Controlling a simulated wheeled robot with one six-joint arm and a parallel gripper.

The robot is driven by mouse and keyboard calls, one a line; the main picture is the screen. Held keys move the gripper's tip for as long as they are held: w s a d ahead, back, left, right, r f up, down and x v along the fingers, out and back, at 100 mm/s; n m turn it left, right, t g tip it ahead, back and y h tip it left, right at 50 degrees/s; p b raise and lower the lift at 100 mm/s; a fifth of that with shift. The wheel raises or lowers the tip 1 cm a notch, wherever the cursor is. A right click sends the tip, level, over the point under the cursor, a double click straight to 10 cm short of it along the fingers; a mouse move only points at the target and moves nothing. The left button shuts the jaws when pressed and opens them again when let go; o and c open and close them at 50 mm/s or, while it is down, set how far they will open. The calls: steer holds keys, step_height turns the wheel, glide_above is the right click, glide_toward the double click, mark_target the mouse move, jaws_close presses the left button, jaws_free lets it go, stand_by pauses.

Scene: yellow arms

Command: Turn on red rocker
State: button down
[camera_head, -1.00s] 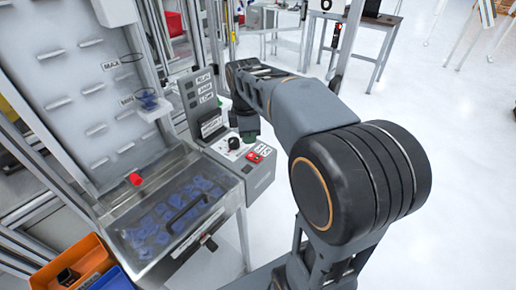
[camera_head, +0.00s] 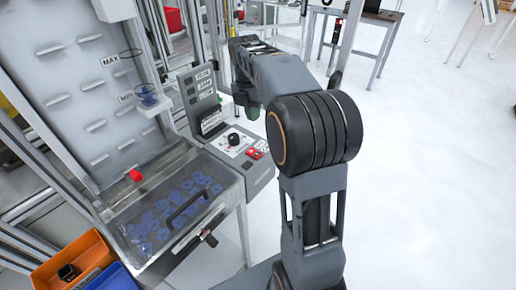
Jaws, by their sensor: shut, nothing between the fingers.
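The red rocker (camera_head: 255,153) sits on the sloped top of a grey control box (camera_head: 262,178), right of a black knob (camera_head: 233,139). It is small, and I cannot tell which way it is tipped. My gripper (camera_head: 250,112) is at the end of my arm, behind and above the rocker in the picture, and apart from it. It is small and dark, partly hidden by my arm. It is shut, and I see nothing held in it.
A grey machine with a clear-lidded bin (camera_head: 180,207) of blue parts stands to the left. A labelled panel (camera_head: 203,98) rises behind the control box. An orange bin (camera_head: 70,262) is at the lower left.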

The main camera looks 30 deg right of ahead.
mark_target(258, 154)
steer(key=f, duration=0.4)
steer(key=s+f, duration=0.1)
steer(key=f, duration=0.8)
steer(key=shift+s+d+f+b, duration=0.3)
steer(key=shift+d+f+b, duration=0.05)
